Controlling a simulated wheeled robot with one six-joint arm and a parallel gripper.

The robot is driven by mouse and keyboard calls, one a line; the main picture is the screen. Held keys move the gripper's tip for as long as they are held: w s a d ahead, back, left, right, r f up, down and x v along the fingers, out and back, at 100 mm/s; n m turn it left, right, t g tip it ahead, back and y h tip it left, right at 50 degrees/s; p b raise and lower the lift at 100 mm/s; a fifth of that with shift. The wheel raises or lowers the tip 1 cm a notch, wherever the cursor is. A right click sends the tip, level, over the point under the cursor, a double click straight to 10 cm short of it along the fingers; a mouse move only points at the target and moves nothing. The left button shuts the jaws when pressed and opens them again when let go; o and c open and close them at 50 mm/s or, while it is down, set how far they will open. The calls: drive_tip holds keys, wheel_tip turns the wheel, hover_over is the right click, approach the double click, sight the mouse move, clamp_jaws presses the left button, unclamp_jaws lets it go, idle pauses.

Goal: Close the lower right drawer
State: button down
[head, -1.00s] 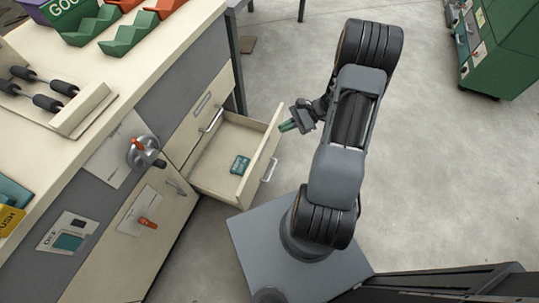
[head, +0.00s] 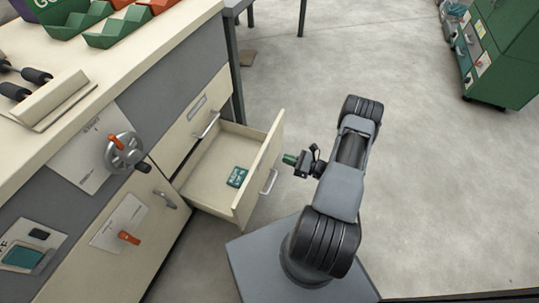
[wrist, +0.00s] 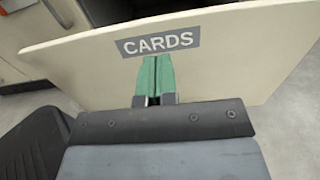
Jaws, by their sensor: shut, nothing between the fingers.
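The lower right drawer (head: 262,172) is cream and stands pulled well out of the cabinet. A small teal box (head: 237,177) lies inside it, and a metal handle (head: 269,181) is on its front. In the wrist view the drawer front (wrist: 230,50) fills the upper part and bears a grey CARDS label (wrist: 158,44). My gripper (head: 290,159) is shut and empty, just outside the drawer front and pointing at it. Its green fingers (wrist: 154,76) are together just below the label in the wrist view. I cannot tell whether they touch the front.
An upper drawer (head: 197,113) with a handle is shut above the open one. A crank wheel (head: 125,152) and a cabinet door with an orange knob (head: 129,238) are to the left. A green cabinet (head: 500,50) stands far right. The floor (head: 440,190) right of my arm is clear.

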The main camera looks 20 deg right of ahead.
sight(264, 151)
drive_tip(key=b+x, duration=0.1)
drive_tip(key=x, duration=0.6)
drive_tip(key=shift+w+a, duration=0.3)
